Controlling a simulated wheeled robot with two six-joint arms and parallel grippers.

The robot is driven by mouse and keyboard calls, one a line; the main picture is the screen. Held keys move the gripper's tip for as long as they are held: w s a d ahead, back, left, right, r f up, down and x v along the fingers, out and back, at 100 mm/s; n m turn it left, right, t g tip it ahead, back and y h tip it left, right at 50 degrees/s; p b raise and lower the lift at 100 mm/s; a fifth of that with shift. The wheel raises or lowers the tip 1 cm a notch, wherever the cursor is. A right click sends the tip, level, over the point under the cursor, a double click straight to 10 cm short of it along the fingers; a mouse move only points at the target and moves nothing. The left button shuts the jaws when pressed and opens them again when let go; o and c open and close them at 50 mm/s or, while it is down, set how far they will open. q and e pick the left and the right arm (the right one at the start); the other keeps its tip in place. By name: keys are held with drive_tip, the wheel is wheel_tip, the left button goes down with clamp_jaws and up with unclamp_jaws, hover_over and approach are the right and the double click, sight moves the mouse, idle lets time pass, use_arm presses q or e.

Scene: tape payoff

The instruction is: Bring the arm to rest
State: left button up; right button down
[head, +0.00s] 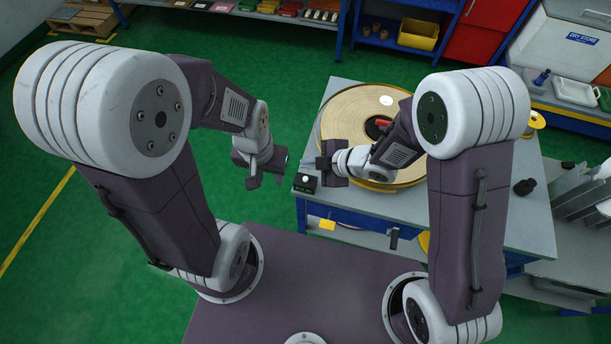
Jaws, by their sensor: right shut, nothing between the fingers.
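My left gripper (267,181) hangs over the green floor, left of the grey table (480,215). Its two fingers point down with a gap between them, and I see nothing in the gap. My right gripper (324,166) is shut and empty. It shows in front of the left rim of the large tape roll (345,110) on the table, and I cannot tell how far above the table it is. My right forearm hides part of the roll. The roll lies flat, with a white round label and a dark hub with a red part.
A small black box with a white button (305,182) sits at the table's left corner. A dark knob-like object (524,187) stands at the table's right. Shelves with a yellow bin (418,35) stand behind. A pallet (85,20) is far left. Open green floor lies left.

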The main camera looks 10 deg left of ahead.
idle(0.5)
drive_tip(key=w+d+r+m+t+h, duration=0.25)
drive_tip(key=w+d+r+m, duration=0.2)
drive_tip(key=d, duration=0.45)
drive_tip(key=w+d+r+m+t+h, duration=0.25)
drive_tip(key=w+d+r+m, duration=0.2)
drive_tip(key=d, duration=0.45)
drive_tip(key=s+d+f+m+g+h, duration=0.2)
drive_tip(key=s+d+m+h, duration=0.2)
drive_tip(key=s+d+m, duration=0.45)
drive_tip(key=s+f+m+g, duration=0.3)
drive_tip(key=s+m+g, duration=0.2)
drive_tip(key=s, duration=0.3)
drive_tip(key=shift+s+d+m+y, duration=0.25)
drive_tip(key=shift+d+m+y, duration=0.05)
drive_tip(key=shift+d+m, duration=0.15)
